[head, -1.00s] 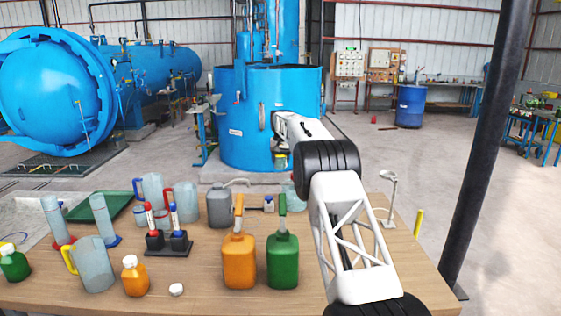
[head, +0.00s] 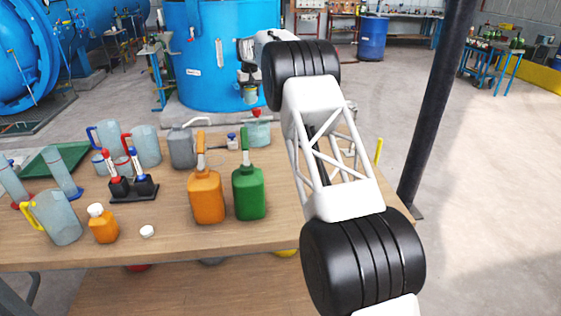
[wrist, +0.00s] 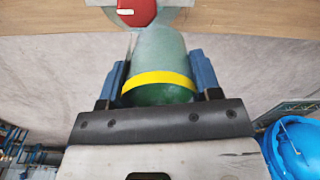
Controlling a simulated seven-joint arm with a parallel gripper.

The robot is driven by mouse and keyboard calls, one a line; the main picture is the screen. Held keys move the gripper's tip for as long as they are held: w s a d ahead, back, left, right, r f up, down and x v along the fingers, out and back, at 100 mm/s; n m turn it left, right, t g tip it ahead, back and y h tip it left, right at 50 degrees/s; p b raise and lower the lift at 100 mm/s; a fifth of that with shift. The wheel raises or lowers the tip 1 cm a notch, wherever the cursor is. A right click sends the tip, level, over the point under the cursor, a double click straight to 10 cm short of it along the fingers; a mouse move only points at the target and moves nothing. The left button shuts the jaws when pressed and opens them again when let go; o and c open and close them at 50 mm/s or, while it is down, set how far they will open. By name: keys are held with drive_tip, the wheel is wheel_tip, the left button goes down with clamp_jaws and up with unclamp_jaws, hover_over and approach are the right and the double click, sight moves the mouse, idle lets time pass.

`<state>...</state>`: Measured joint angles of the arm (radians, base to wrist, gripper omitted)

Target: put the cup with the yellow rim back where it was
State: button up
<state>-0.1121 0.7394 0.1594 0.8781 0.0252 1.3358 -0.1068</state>
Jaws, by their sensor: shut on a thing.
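My gripper (head: 249,82) is shut on the cup with the yellow rim (wrist: 158,62), which sits between the two blue fingers in the wrist view. The cup is clear and greenish, with a yellow band around the end nearest my palm. In the head view the cup (head: 250,96) hangs in the air beyond the table's far edge, in front of the big blue tank. The cup with the blue rim (head: 101,166) and the cup with the red rim (head: 123,166) stand on the table at left.
A jar with a red lid (head: 257,130) stands near the far edge of the wooden table (head: 275,235); its lid also shows in the wrist view (wrist: 137,11). A grey can (head: 183,149), an orange jug (head: 206,197) and a green jug (head: 249,193) stand nearby. Pitchers crowd the left.

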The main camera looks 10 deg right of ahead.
drive_tip(key=shift+n, duration=0.7)
drive_tip(key=s, duration=0.1)
drive_tip(key=s+d, duration=0.1)
drive_tip(key=s, duration=0.1)
drive_tip(key=s+d, duration=0.1)
drive_tip(key=shift+s+d+r, duration=0.15)
drive_tip(key=shift+d+r, duration=0.05)
drive_tip(key=shift+r, duration=0.2)
drive_tip(key=s+d+f, duration=0.2)
drive_tip(key=s+f, duration=0.2)
drive_tip(key=s, duration=0.6)
drive_tip(key=s+d+f, duration=0.3)
drive_tip(key=s+f, duration=0.2)
drive_tip(key=s, duration=0.6)
drive_tip(key=s+d+f, duration=0.3)
drive_tip(key=s+f, duration=0.1)
drive_tip(key=s, duration=0.6)
drive_tip(key=shift+s+d+f+n, duration=0.2)
drive_tip(key=shift+s+f+n, duration=0.05)
drive_tip(key=shift+s+n, duration=0.15)
drive_tip(key=w, duration=0.5)
drive_tip(key=w+f, duration=0.1)
drive_tip(key=w, duration=1)
drive_tip(key=shift+a+f, duration=0.2)
drive_tip(key=shift+a, duration=0.05)
drive_tip(key=shift+f, duration=1.8)
